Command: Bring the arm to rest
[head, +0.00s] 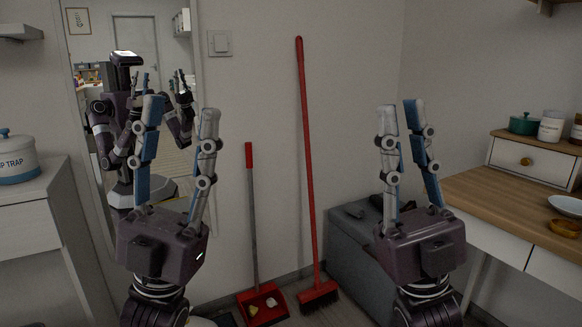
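My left gripper (180,112) points up at the left of the head view. Its two fingers stand apart with nothing between them. My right gripper (402,110) points up right of the middle, its two fingers also apart and empty. Both arms come up from the bottom edge, and neither gripper touches anything.
A mirror (95,65) behind my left gripper reflects me. A red broom (308,160) and a red dustpan (263,304) stand between the grippers. A grey box (355,262) is behind my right gripper. A wooden desk (500,205) is right, a white cabinet (40,210) left.

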